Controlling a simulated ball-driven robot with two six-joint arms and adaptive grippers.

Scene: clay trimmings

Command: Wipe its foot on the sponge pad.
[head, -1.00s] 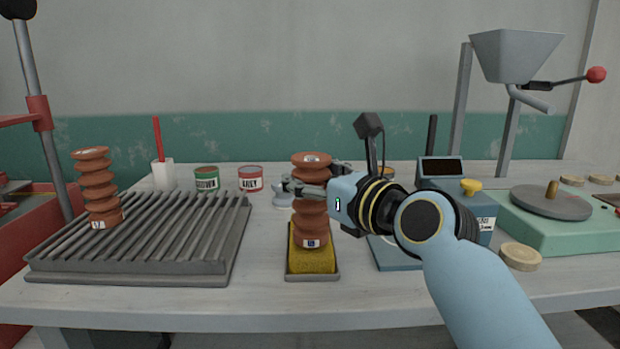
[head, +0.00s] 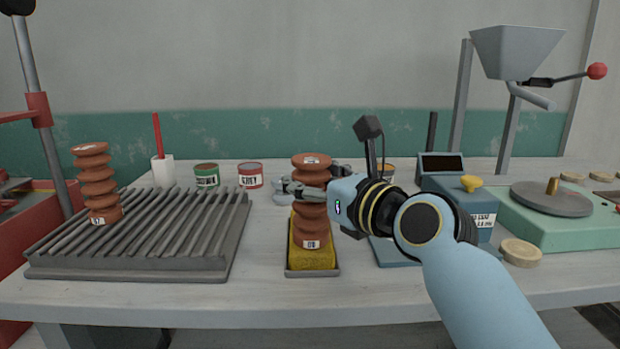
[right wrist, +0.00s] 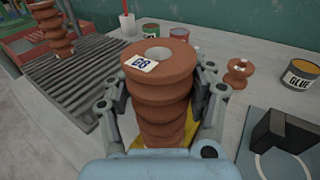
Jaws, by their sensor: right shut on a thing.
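My right gripper (head: 310,190) is shut around the insulator's upper middle. My left gripper is not in view.
Another ribbed insulator (head: 97,185) stands on the grooved grey rack (head: 140,273) at left. Tins (head: 206,176) (head: 250,176) stand behind. A blue scale (head: 455,200) and a green wheel unit (head: 570,230) are at right. A small terracotta spool (right wrist: 238,70) is behind the held insulator.

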